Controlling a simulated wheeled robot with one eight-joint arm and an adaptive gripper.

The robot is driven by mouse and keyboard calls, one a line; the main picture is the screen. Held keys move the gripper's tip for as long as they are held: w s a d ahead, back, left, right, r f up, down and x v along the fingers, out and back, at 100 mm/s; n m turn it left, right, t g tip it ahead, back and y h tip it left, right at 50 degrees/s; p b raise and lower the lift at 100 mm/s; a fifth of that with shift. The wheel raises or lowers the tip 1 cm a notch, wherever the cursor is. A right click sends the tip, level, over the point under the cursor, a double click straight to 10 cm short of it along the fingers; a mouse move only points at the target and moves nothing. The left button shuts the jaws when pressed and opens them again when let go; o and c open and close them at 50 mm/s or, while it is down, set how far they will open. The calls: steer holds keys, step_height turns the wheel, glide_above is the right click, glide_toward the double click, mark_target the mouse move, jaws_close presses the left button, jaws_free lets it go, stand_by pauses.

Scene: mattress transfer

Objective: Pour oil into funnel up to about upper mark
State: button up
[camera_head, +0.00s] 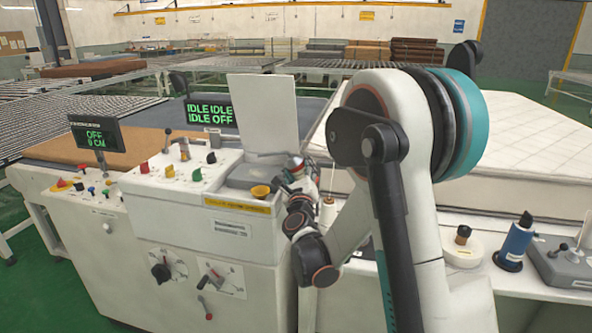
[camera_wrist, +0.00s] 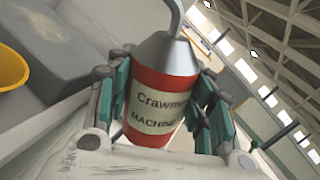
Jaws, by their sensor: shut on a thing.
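The oil can (camera_wrist: 163,85) is red with a grey cone top, a bent grey spout and a pale label. My gripper (camera_wrist: 165,105) is shut around its body, with fingers on both sides. In the head view my gripper (camera_head: 287,180) is beside the yellow funnel (camera_head: 260,191), to its right. The can (camera_head: 296,163) shows there only as a small red and grey patch. The funnel (camera_wrist: 12,68) is cut off at the left edge of the wrist view, apart from the can. The spout tip, any oil flow, the oil level and the upper mark are not visible.
The funnel sits on the white machine cabinet (camera_head: 130,231), near a tall pale panel (camera_head: 262,112). Coloured knobs and levers stand left of it. A white thread cone (camera_head: 328,213) is close behind my arm.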

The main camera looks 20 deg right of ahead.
steer(key=shift+d+f+n+t+b, duration=0.4)
steer(key=shift+d+f+n, duration=0.15)
steer(key=shift+n, duration=0.55)
step_height(320, 180, up, 2)
steer(key=shift+r+n+y+p, duration=0.1)
steer(key=shift+n+y+p, duration=0.3)
steer(key=shift+n, duration=0.3)
steer(key=shift+d+r+n+t+p, duration=0.15)
steer(key=shift+r+n+t+p, duration=0.3)
steer(key=shift+r+n, duration=0.85)
steer(key=shift+s, duration=0.1)
steer(key=shift+s+r+n+y, duration=0.1)
steer(key=shift+r+n+y, duration=0.1)
steer(key=shift+n+y, duration=0.25)
steer(key=shift+r, duration=0.1)
steer(key=shift+r+n+t, duration=0.25)
steer(key=shift+n, duration=0.1)
steer(key=shift+r, duration=0.15)
